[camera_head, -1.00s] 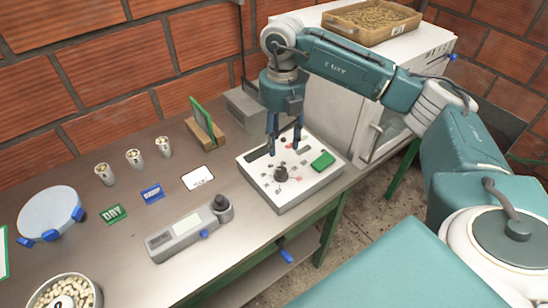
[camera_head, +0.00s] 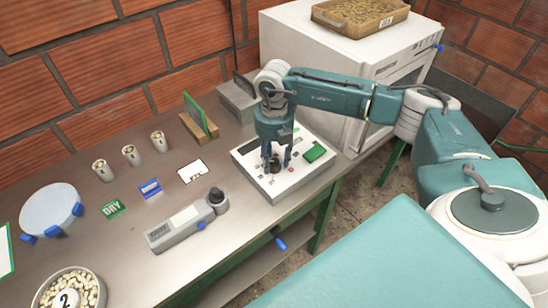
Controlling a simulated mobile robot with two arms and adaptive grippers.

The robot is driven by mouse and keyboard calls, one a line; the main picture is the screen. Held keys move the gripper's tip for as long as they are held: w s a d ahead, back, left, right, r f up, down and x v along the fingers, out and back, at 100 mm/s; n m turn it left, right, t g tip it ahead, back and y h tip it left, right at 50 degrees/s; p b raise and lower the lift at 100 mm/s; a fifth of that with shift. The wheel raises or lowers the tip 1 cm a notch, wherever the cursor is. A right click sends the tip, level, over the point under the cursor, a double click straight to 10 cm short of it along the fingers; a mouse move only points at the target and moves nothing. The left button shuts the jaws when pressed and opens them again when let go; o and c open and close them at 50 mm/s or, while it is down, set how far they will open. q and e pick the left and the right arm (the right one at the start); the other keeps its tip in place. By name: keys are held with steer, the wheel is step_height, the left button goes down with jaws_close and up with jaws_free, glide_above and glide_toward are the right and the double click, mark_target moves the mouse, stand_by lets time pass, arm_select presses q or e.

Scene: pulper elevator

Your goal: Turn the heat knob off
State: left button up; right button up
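The heat knob appears to be the black knob (camera_head: 274,165) on the top face of the white control box (camera_head: 268,192) on the table. My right gripper (camera_head: 276,164) points down over the box, with its two dark fingers on either side of the knob. The fingers look apart; whether they touch the knob is too small to tell. A green block (camera_head: 314,152) sits on the box to the right of the fingers. My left gripper is not in view.
A grey handheld meter (camera_head: 180,222) with a dark knob lies left of the box. Several small cups (camera_head: 131,155), a green card in a wooden stand (camera_head: 198,120) and a bowl of beans (camera_head: 68,292) stand on the table. A white cabinet (camera_head: 330,75) is behind.

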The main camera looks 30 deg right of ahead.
jaws_close()
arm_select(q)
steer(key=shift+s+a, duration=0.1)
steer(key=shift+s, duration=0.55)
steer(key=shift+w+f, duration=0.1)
arm_select(e)
steer(key=shift+n+b, duration=0.35)
steer(key=shift+n, duration=0.05)
steer(key=shift+f+n+b, duration=0.1)
steer(key=shift+n+b, duration=0.4)
steer(key=shift+n, duration=0.1)
steer(key=n+b, duration=0.4)
steer(key=n, duration=0.1)
steer(key=n+b, duration=0.3)
steer(key=n, duration=0.2)
steer(key=shift+n, duration=0.3)
arm_select(q)
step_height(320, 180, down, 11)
steer(key=b, duration=0.2)
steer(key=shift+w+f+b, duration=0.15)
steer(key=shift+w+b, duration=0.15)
steer(key=shift+b, duration=0.05)
arm_select(e)
steer(key=n, duration=0.5)
steer(key=shift+w+r, duration=0.1)
steer(key=shift+r, duration=0.15)
steer(key=shift+n, duration=0.3)
